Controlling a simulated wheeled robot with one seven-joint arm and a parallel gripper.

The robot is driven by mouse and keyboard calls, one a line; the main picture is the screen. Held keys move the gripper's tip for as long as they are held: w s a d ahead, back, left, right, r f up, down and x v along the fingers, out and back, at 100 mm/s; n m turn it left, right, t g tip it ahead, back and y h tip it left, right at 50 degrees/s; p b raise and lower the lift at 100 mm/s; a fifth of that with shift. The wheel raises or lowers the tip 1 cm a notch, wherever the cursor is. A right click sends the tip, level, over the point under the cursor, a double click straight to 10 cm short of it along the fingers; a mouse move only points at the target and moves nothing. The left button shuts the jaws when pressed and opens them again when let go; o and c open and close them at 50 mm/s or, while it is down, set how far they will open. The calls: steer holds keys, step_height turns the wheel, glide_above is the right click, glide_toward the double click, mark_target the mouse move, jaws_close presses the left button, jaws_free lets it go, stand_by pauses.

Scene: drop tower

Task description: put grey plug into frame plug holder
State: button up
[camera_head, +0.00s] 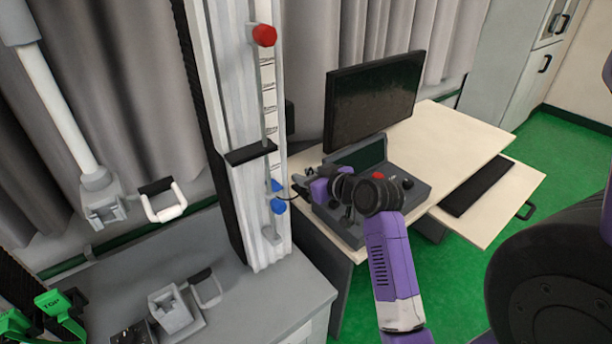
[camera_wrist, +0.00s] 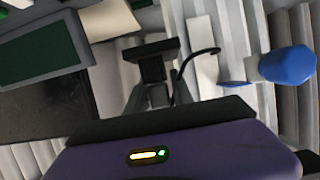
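My gripper (camera_head: 318,186) is in front of the console, just right of the tall tower frame (camera_head: 232,130). In the wrist view its fingers (camera_wrist: 152,95) are closed around a dark grey, T-shaped piece, which looks like the grey plug (camera_wrist: 151,52). A thin black cable curves beside it, and also shows at the gripper tip in the head view. The plug is held in the air, apart from the tower frame. I cannot clearly make out the frame plug holder in either view.
The tower has a red knob (camera_head: 264,35), blue knobs (camera_head: 278,206) and a black crossbar (camera_head: 250,152). A console (camera_head: 412,190) and monitor (camera_head: 372,100) stand on the desk (camera_head: 455,150). A grey bench (camera_head: 255,300) with a white-grey fixture (camera_head: 170,308) is at lower left.

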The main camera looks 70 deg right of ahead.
steer(key=shift+o, duration=1.2)
steer(key=v, duration=0.8)
steer(key=shift+b, duration=0.35)
steer(key=shift+d, duration=0.1)
steer(key=s+a+f+n+t+y, duration=0.1)
steer(key=a+f, duration=0.4)
steer(key=a, duration=0.5)
steer(key=a+f+n+y, duration=0.1)
steer(key=a+f, duration=0.4)
steer(key=a, duration=0.6)
steer(key=s+a+r+n+t+y, duration=0.1)
steer(key=s+a+r+n+y, duration=0.1)
steer(key=s+a, duration=0.4)
steer(key=s+a+r+n+t+y, duration=0.1)
steer(key=s+a+r+n+y, duration=0.1)
steer(key=s+a, duration=0.4)
steer(key=a+y, duration=0.1)
steer(key=a, duration=0.2)
steer(key=shift+a+r, duration=0.2)
steer(key=shift+a, duration=0.2)
